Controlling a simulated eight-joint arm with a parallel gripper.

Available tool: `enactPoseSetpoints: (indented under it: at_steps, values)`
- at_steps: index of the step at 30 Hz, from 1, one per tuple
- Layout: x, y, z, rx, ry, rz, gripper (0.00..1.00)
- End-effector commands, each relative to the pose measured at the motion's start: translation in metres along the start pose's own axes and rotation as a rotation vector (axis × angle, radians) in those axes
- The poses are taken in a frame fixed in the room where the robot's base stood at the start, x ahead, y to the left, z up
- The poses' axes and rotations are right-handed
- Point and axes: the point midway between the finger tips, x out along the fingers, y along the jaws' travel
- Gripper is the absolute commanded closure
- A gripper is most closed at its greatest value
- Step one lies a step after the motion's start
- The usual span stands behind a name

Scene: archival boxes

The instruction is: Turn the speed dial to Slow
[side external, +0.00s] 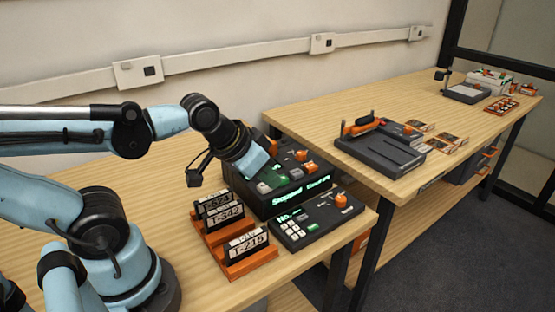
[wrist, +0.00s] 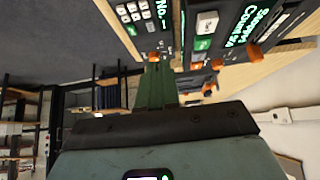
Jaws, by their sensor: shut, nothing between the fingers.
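A dark control box (side external: 290,200) stands on the near table, with a lit green display on its front that seems to begin "Stopped". Orange knobs (side external: 303,155) sit on its top; I cannot read their labels, so I cannot tell which is the speed dial. In the wrist view, orange knobs show at the box (wrist: 253,53) and near my fingertips. My gripper (side external: 268,178) is over the left part of the box top, pointing down and right. In the wrist view its fingers (wrist: 157,72) are together and empty. Whether they touch anything is unclear.
A keypad unit (side external: 305,222) with an orange knob (side external: 341,200) lies in front of the box. An orange rack (side external: 247,262) with labelled plates stands left of it. A second table (side external: 405,105) holds a dark grey device (side external: 380,153) and several small items.

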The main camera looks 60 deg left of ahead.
Motion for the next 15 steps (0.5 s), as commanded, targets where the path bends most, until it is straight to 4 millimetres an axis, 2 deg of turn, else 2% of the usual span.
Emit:
enactPoseSetpoints:
  at_steps: [1,5,9,10,15]
  values:
    - [0.0,0.0,-0.001,0.0,-0.001,0.0,0.89]
    - [-0.002,0.001,-0.01,0.007,-0.023,0.002,0.69]
    - [-0.003,0.003,-0.034,0.024,-0.088,0.006,0.48]
    - [-0.003,0.004,-0.04,0.028,-0.106,0.007,0.45]
    - [0.005,0.008,-0.075,0.057,-0.211,0.015,0.45]
